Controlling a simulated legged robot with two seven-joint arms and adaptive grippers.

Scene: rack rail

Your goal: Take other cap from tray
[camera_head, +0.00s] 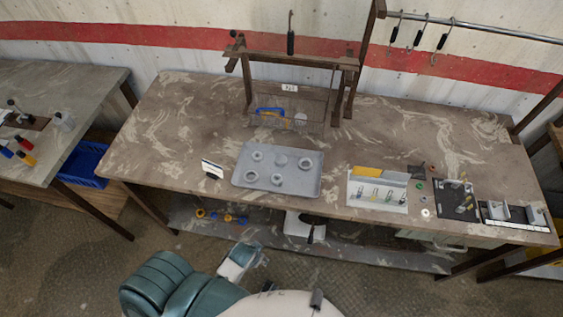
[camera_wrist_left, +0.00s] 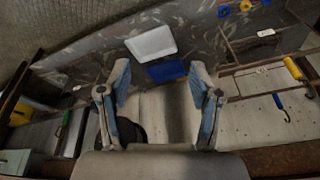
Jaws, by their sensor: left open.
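A grey tray (camera_head: 309,180) lies on the workbench in the head view. Several small round pale pieces sit in it, apart from each other. One at the back middle (camera_head: 281,160) looks solid like a cap; others, such as the back left piece (camera_head: 257,155), look like rings with dark centres. My left gripper (camera_head: 240,260) is low in front of the bench, well short of the tray. In the left wrist view my left gripper (camera_wrist_left: 161,85) is open, with nothing between its fingers. The tray cannot be made out there. My right gripper is not in view.
A wire basket (camera_head: 318,107) with a blue-handled item stands behind the tray under a wooden frame. A white holder (camera_head: 378,191) and dark fixtures (camera_head: 457,199) are to the right. The bench's left part is clear.

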